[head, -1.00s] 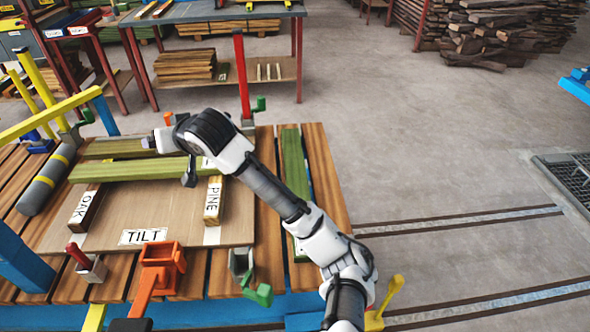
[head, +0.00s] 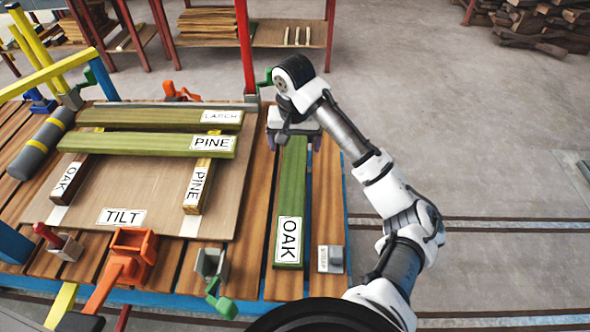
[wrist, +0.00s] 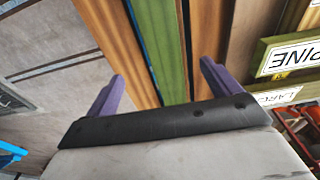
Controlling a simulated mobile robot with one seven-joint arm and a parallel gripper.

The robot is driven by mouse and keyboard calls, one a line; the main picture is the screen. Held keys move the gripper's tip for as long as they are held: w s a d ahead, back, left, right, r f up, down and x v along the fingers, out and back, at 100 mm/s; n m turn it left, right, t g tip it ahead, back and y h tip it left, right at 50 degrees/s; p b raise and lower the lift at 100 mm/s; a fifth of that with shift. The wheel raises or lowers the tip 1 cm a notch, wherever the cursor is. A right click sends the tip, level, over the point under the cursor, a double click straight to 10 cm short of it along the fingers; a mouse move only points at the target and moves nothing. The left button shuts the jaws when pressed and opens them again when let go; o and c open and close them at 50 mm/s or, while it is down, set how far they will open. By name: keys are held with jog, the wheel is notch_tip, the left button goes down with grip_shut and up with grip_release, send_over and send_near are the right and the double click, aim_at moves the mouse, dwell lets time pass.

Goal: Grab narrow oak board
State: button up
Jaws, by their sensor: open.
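A long green board labelled OAK (head: 291,190) lies flat on the brown slats, right of the TILT panel. My gripper (head: 293,142) is open over its far end, with the purple fingers pointing down. In the wrist view the same green board (wrist: 170,45) runs between the spread fingers of my gripper (wrist: 163,85). The fingers are not closed on it; their height above the slats is hard to tell. A shorter, dark-sided block labelled OAK (head: 72,180) lies on the left of the panel, partly under a green board.
Green boards labelled LARCH (head: 160,119) and PINE (head: 150,144) lie across the TILT panel (head: 150,190), over a PINE block (head: 198,186). A red post (head: 245,50) stands behind my gripper. Open floor extends right.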

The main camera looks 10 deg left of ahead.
jog(key=b, duration=0.1)
send_over(294, 171)
jog(key=s, duration=0.1)
notch_tip(294, 171, down, 7)
jog(key=shift+s+d+r, duration=0.1)
jog(key=shift+d+r, duration=0.05)
jog(key=shift+r, duration=0.05)
jog(key=shift+w+a+f+b, duration=0.1)
jog(key=shift+w+f+b, duration=0.15)
jog(key=shift+f, duration=0.7)
jog(key=shift+w+a+f+b, duration=0.1)
jog(key=shift+w+f+b, duration=0.1)
jog(key=shift+f, duration=0.8)
jog(key=shift+w+f+b, duration=0.15)
jog(key=shift+f+b, duration=0.1)
jog(key=shift+f, duration=0.7)
jog(key=shift+r, duration=0.1)
jog(key=c, duration=1.6)
